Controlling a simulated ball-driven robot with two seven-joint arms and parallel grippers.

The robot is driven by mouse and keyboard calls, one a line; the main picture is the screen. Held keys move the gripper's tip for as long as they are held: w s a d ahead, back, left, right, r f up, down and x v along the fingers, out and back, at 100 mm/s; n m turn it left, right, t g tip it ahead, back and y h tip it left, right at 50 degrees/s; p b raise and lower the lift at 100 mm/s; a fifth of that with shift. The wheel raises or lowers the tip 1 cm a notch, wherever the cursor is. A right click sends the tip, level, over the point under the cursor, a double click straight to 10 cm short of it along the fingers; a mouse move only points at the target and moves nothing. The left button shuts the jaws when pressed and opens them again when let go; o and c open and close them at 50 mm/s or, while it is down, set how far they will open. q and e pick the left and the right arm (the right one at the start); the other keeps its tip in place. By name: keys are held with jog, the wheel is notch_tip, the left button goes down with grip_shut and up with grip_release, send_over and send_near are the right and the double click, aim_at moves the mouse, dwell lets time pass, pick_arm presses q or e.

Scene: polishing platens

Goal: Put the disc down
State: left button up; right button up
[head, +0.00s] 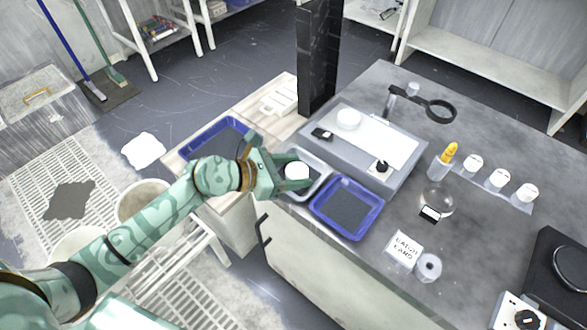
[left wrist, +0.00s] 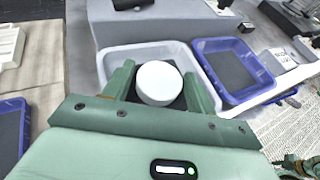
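A white round disc (head: 297,171) is between the two fingers of my left gripper (head: 280,165). The left wrist view shows the disc (left wrist: 159,84) with a finger close against each side, and the gripper (left wrist: 160,88) looks shut on it. Below is a pale grey-white tray (head: 318,163) with a dark bottom, which also shows in the left wrist view (left wrist: 112,60). The disc is over this tray; I cannot tell if it touches the bottom. My right gripper is not recognisable in either view.
A blue tray (head: 374,226) stands just right of the pale tray, and another blue tray (head: 191,149) is to its left. Behind is a grey polishing unit (head: 400,170) with a white puck (head: 349,119). A dark column (head: 318,60), flask (head: 436,198) and batch card (head: 404,250) also stand around.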

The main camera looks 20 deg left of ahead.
pick_arm(q)
jog(key=shift+r, duration=0.1)
jog(key=shift+r, duration=0.15)
jog(key=p+v, duration=0.2)
jog(key=v, duration=1)
jog(key=shift+p, duration=0.35)
pick_arm(e)
jog(key=shift+w+r, duration=0.3)
jog(key=shift+r, duration=0.3)
jog(key=shift+w+r, duration=0.3)
jog(key=shift+r, duration=0.25)
jog(key=shift+a, duration=0.1)
